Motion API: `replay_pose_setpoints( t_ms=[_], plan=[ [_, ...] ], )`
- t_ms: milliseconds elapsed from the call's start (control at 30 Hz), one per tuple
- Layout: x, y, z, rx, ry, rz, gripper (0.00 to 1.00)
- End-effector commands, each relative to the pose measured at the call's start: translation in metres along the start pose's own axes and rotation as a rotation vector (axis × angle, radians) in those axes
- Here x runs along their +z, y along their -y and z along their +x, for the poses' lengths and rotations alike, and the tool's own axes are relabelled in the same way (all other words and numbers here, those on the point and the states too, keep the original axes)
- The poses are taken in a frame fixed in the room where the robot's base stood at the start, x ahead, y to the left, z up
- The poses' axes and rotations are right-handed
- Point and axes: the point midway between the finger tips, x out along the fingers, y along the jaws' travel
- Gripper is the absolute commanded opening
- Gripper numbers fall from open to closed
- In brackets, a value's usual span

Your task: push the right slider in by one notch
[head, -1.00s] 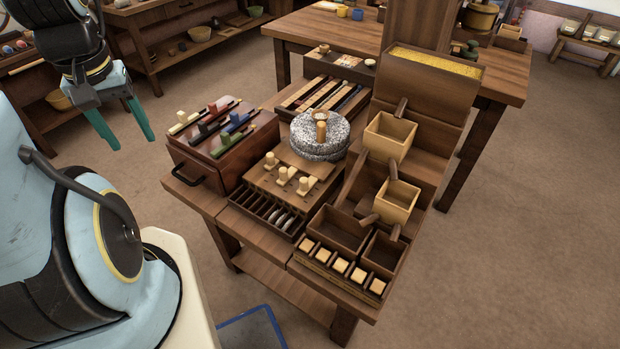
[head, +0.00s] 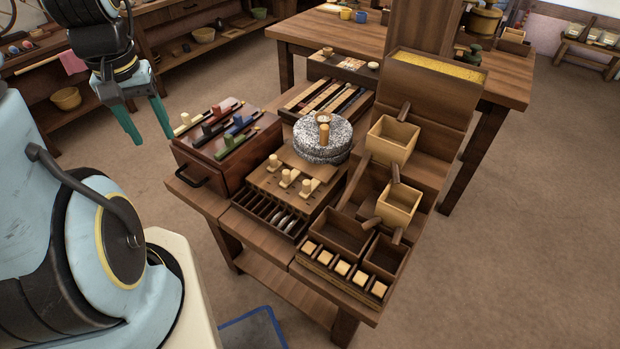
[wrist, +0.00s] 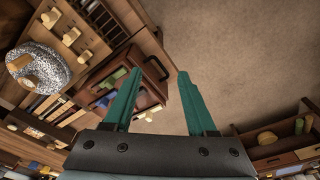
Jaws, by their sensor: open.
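A pale wooden block (head: 262,182) on the low table carries three cream knobbed sliders in a row: a left one (head: 274,161), a middle one (head: 285,178) and a right one (head: 306,187). The left and right ones stand at somewhat different places along their slots; the notches are too small to read. The knobs also show in the wrist view (wrist: 71,37), at upper left. My gripper (head: 151,141) is open and empty, with green fingers pointing down, left of the table and apart from the sliders. The wrist view shows nothing between its fingers (wrist: 160,75).
A reddish-brown box (head: 225,155) with several coloured sliders and a black handle (head: 193,181) lies between my gripper and the block. A stone quern (head: 322,138) with an upright peg stands behind the block. Wooden hoppers (head: 390,140) stand right. Floor beside the table's left is clear.

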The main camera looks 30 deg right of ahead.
Motion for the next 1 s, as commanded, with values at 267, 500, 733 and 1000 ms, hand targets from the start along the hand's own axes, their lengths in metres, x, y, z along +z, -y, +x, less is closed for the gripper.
replay_pose_setpoints(
  t_ms=[267,500,733,1000],
  plan=[
    [-0.023,-0.15,0.04,0.024,0.07,0.4,0.57],
    [0.011,-0.257,0.079,0.038,0.108,0.656,0.57],
    [0.028,-0.285,0.094,0.043,0.118,0.725,0.57],
    [0.033,-0.283,0.129,0.04,0.122,0.724,0.57]
  ],
)
